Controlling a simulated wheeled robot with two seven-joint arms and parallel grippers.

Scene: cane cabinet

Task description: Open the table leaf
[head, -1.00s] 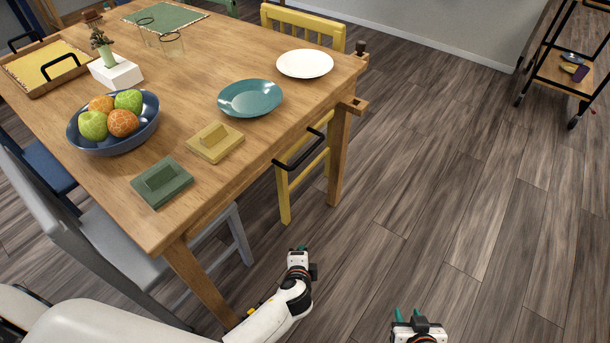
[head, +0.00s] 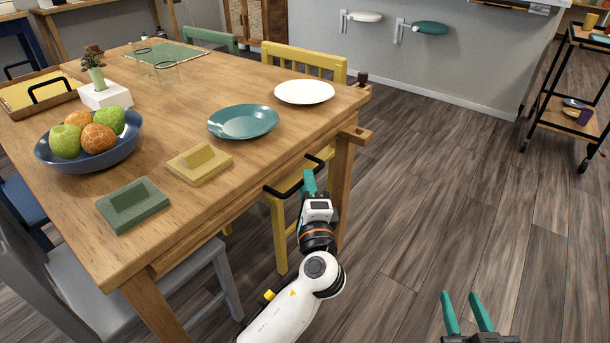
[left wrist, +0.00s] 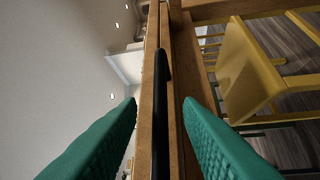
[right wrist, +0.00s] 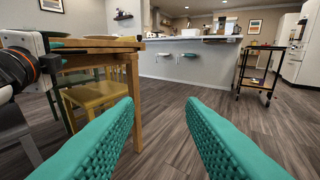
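The wooden table (head: 200,85) stands at the left in the head view. A black bar handle (head: 277,191) is fixed to its near right edge, partly hidden by my left gripper. My left gripper (head: 309,182) is at the handle. In the left wrist view, the black handle (left wrist: 160,110) runs between its two open teal fingers (left wrist: 163,105), and a gap shows on both sides. My right gripper (head: 467,300) is open and empty above the floor, to the right of the table. It also shows open in the right wrist view (right wrist: 160,105).
A teal plate (head: 243,121), a white plate (head: 304,91), a fruit bowl (head: 125,150) and two butter-dish-like blocks, yellow (head: 200,172) and green (head: 132,215), sit on the table. Yellow chairs (head: 280,235) are beside it. A black cart (head: 550,120) stands right; floor between is clear.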

